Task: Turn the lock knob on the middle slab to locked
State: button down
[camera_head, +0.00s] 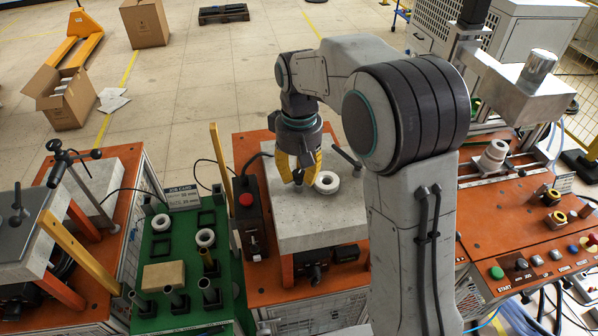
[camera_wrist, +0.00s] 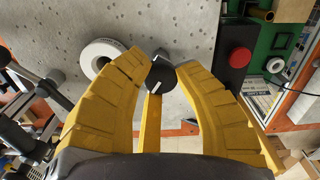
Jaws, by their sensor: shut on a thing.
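The middle slab (camera_head: 310,228) is a light grey speckled block on an orange-topped bench, and it fills the upper part of the wrist view (camera_wrist: 190,30). The lock knob (camera_wrist: 161,76) is small and black with a white pointer mark. My gripper (camera_head: 298,180) is over the slab with its yellow fingers pointing down. In the wrist view the fingertips (camera_wrist: 163,68) lie on either side of the knob, shut on it. The knob's setting labels cannot be made out. In the head view the fingers hide the knob.
A white ring (camera_head: 327,182) lies on the slab close beside my gripper. A black control box with a red button (camera_head: 246,199) stands left of the slab. A green bench (camera_head: 180,245) with rings and tubes is further left. An orange console (camera_head: 520,235) stands at right.

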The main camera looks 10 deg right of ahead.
aim_at(299, 174)
jog(key=m, duration=0.5)
jog(key=shift+s+f+m, duration=0.1)
jog(key=shift+f+m, duration=0.05)
jog(key=shift+m, duration=0.15)
jog(key=m, duration=0.5)
jog(key=shift+m, duration=0.3)
jog(key=c, duration=0.9)
grip_release()
jog(key=shift+o, duration=0.2)
notch_tip(299, 174, up, 12)
dwell(0.5)
